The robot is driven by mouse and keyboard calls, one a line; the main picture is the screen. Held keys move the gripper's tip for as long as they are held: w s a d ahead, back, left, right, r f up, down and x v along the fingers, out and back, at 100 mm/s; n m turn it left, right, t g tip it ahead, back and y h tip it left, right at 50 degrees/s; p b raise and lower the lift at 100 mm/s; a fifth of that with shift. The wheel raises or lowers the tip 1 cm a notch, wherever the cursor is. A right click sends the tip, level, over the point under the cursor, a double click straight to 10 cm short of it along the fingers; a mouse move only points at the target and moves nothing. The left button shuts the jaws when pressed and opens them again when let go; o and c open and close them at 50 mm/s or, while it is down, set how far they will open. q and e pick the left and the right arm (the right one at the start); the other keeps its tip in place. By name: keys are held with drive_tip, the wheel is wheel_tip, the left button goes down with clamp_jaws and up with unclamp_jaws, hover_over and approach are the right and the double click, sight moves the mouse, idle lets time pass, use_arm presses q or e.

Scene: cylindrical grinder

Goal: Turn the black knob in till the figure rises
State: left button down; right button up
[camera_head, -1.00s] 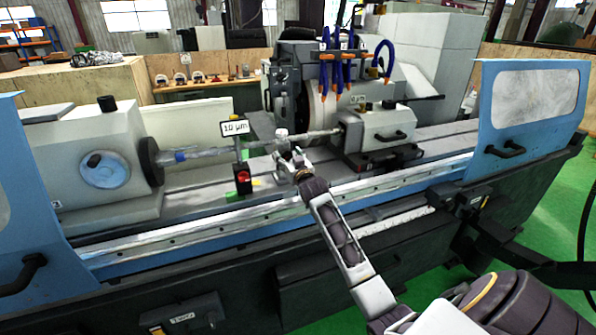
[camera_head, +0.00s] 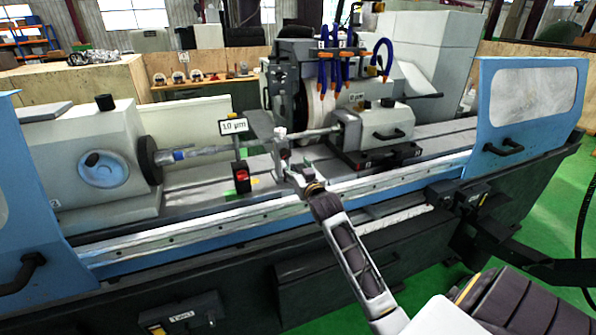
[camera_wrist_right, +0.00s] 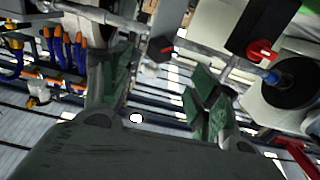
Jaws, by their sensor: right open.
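A sign reading 10 µm (camera_head: 233,126) stands in front of the long workpiece, above a black box with a red part (camera_head: 241,176). My right gripper (camera_head: 281,142) is just right of the sign, at the workpiece. In the right wrist view my right gripper (camera_wrist_right: 160,66) is open, with green-padded fingers apart. A dark block (camera_wrist_right: 160,47) with a small red part shows beyond and between the fingertips; I cannot tell whether it is the black knob or whether it is touched. The head view does not show the knob clearly. My left gripper is out of view.
The workpiece (camera_head: 205,150) runs between the headstock (camera_head: 85,150) and the tailstock (camera_head: 375,128). The grinding wheel (camera_head: 310,90) and blue-orange coolant hoses (camera_head: 345,70) stand behind. In the wrist view, the box's red part (camera_wrist_right: 262,50) is close at the upper right.

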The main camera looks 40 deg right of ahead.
drive_tip(key=shift+v, duration=0.8)
idle(2.0)
